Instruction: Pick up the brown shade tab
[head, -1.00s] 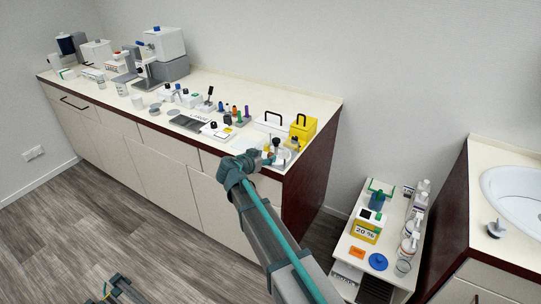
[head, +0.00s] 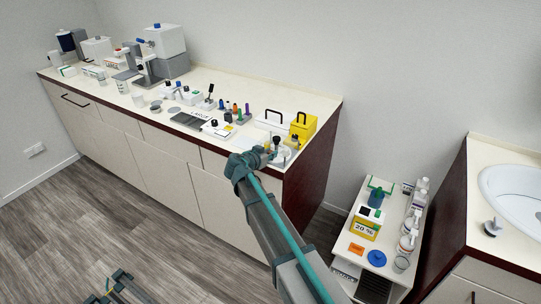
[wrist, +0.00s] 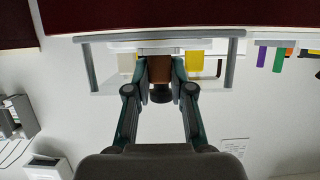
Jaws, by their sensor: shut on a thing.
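In the wrist view, the brown shade tab (wrist: 160,68) sits between the two fingertips of my gripper (wrist: 160,62), which is shut on it. A black round knob (wrist: 160,94) shows just beyond the tab. A beige tab (wrist: 127,64) is to its left and a yellow one (wrist: 193,62) to its right, within a grey-framed holder (wrist: 236,62). In the head view my gripper (head: 268,154) is at the right front end of the counter, by a small pale stand (head: 285,158). The brown tab cannot be made out there.
A yellow case (head: 303,127) and a white case (head: 270,121) stand close behind. Several coloured bottles (head: 238,109) and a dark grey pad (head: 188,120) are further left on the counter (head: 225,84). A low white cart (head: 340,250) and a sink (head: 515,190) are at the right.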

